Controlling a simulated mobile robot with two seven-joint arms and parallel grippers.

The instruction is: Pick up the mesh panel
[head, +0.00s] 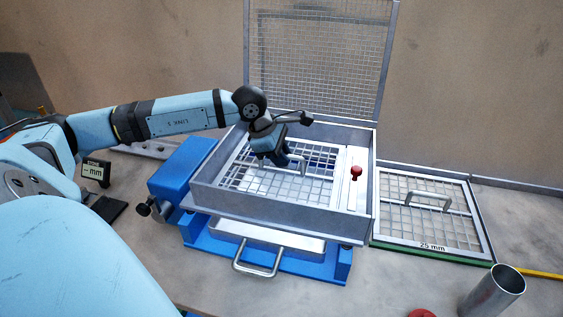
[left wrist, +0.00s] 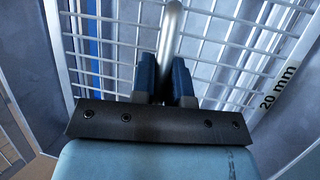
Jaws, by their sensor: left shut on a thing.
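The mesh panel (head: 292,187) is a silver wire grid with a bar handle, inside the grey open-topped box of the sieve. My left gripper (head: 284,162) reaches down into the box and is shut on the panel's handle. In the left wrist view, the dark blue fingers (left wrist: 164,78) sit on both sides of the round handle bar (left wrist: 171,35). A label reading 20 mm (left wrist: 280,87) shows on the panel's edge there. I cannot tell whether the panel rests in the box or is slightly raised. My right gripper is not in view.
The box walls (head: 270,218) surround the panel, with an upright mesh lid (head: 318,55) behind. A red knob (head: 356,173) is at the box's right side. A 25 mm panel (head: 432,246) lies to the right. A metal cup (head: 493,291) stands front right.

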